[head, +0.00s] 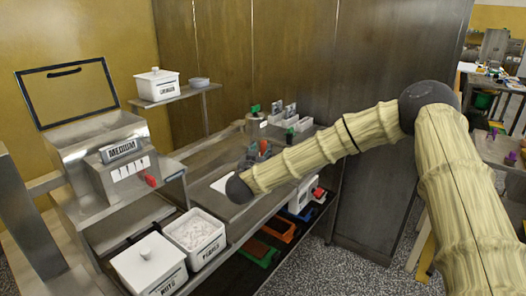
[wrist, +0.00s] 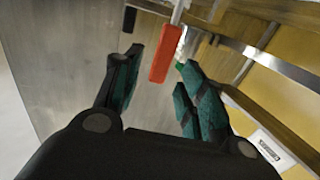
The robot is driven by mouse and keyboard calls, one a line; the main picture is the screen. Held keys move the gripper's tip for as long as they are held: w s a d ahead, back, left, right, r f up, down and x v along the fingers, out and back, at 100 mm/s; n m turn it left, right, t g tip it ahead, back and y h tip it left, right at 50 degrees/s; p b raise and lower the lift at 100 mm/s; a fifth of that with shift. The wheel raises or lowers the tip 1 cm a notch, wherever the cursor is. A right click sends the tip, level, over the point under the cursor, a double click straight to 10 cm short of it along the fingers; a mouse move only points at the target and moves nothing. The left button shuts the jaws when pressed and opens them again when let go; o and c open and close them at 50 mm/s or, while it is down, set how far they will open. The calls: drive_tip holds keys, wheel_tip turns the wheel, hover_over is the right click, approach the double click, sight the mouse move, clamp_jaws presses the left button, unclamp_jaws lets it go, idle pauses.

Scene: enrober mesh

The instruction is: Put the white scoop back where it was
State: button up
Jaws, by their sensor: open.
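I cannot make out the white scoop for certain in either view. A flat white shape (head: 222,183) lies on the steel counter beside my arm; I cannot tell what it is. My gripper (wrist: 158,75) is open, its two teal-padded fingers apart. A red handle (wrist: 161,54) on a thin metal shaft shows between the fingers in the wrist view, with no clear contact. In the head view my gripper (head: 258,152) is small and partly hidden behind my arm, over the back of the counter.
A white bin of pale pieces (head: 195,232) and a lidded white bin (head: 150,265) stand at the front. The steel machine marked MEDIUM (head: 120,165) is at left. A lidded white pot (head: 157,84) sits on a shelf. Small holders (head: 285,115) stand at the counter's back.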

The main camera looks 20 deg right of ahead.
drive_tip(key=b+v, duration=0.1)
drive_tip(key=v, duration=0.8)
drive_tip(key=shift+b, duration=0.3)
idle(0.9)
